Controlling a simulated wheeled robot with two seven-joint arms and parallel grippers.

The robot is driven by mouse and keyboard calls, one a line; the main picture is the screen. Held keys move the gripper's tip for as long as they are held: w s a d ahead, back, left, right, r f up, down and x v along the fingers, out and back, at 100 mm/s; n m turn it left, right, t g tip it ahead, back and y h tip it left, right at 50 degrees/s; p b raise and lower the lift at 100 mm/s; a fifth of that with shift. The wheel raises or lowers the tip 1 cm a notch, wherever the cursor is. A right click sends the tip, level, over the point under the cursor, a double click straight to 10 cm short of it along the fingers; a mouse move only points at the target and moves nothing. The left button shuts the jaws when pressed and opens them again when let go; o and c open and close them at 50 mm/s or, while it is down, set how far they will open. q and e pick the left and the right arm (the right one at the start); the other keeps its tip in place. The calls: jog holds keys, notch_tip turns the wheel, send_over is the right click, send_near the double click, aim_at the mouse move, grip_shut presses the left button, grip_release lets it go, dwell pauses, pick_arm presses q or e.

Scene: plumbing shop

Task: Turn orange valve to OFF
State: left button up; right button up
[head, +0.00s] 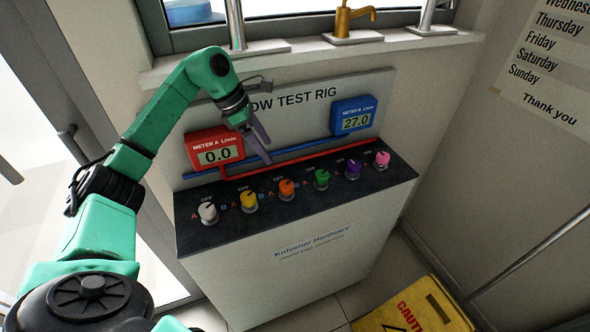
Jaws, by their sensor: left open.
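The orange valve (286,188) is a round knob on the dark top of the test rig (215,233), third from the left in a row of coloured knobs. It has a small dark pointer on top; its exact direction is too small to tell. Letters A and B are beside the knobs, with OFF marks above them. My left gripper (262,152) is open and empty. It is above and slightly left of the orange valve, apart from it, in front of the sign and pipes. My right gripper is not in view.
White (208,211) and yellow (249,201) knobs sit left of the orange one; green (321,178), purple (353,168) and pink (382,159) sit right. Meter A (214,150) reads 0.0; meter B (354,117) reads 27.0. A yellow caution sign (415,308) is on the floor.

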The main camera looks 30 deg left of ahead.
pick_arm(q)
jog(key=p, duration=0.2)
send_near(286, 184)
jog(key=p+x, duration=0.1)
jog(key=x, duration=0.8)
jog(key=shift+d+p, duration=0.1)
jog(key=shift+p, duration=0.3)
grip_shut()
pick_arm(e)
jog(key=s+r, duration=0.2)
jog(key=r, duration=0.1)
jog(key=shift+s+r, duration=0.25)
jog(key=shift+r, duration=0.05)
